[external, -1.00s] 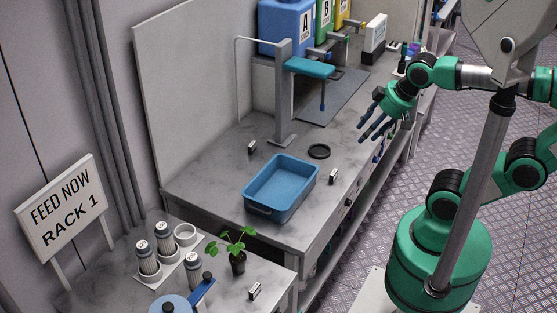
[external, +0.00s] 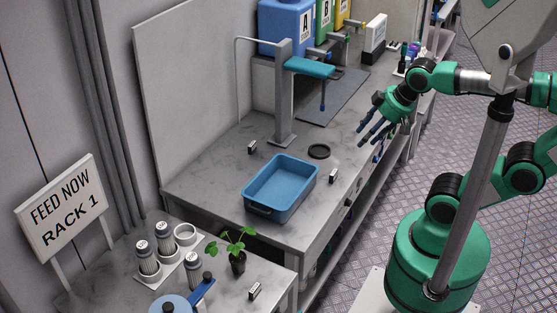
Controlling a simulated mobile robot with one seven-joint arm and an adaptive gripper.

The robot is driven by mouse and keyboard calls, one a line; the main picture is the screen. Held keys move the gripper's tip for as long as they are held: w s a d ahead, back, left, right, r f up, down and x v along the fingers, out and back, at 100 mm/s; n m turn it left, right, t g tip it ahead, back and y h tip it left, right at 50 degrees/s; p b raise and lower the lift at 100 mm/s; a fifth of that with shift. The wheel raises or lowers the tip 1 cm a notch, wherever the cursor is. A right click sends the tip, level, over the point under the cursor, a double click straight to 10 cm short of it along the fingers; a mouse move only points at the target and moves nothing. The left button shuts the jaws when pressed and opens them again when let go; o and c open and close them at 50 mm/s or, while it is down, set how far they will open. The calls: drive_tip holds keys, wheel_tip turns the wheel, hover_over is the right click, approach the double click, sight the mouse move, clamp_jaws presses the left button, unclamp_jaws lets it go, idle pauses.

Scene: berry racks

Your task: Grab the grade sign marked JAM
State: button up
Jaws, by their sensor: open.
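Several small sign-like blocks stand on the worktops. One small sign (external: 252,147) is left of the grey post, another small sign (external: 333,176) is at the right of the blue tray, and a third small sign (external: 255,291) is on the near table. Their lettering is too small to read, so I cannot tell which one says JAM. My gripper (external: 373,132) is open and empty, with its dark fingers pointing down and left near the front edge of the long bench. It is above and to the right of the small sign by the tray, clearly apart from it.
A blue tray (external: 262,211) and a dark round disc (external: 319,151) lie on the bench. A grey post (external: 284,100) with a teal arm stands behind them. A potted plant (external: 237,262) and several capped jars stand on the near table. Bench space left of the tray is clear.

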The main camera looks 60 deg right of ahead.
drive_tip(key=shift+o, duration=0.7)
drive_tip(key=m+g+p, duration=0.6)
drive_tip(key=m+p, duration=0.5)
drive_tip(key=m, duration=0.7)
hover_over(335, 172)
wheel_tip(335, 172, down, 16)
drive_tip(key=shift+d+r, duration=0.1)
drive_tip(key=shift+r, duration=0.1)
drive_tip(key=shift+f+b, duration=1.05)
drive_tip(key=shift+f, duration=3.25)
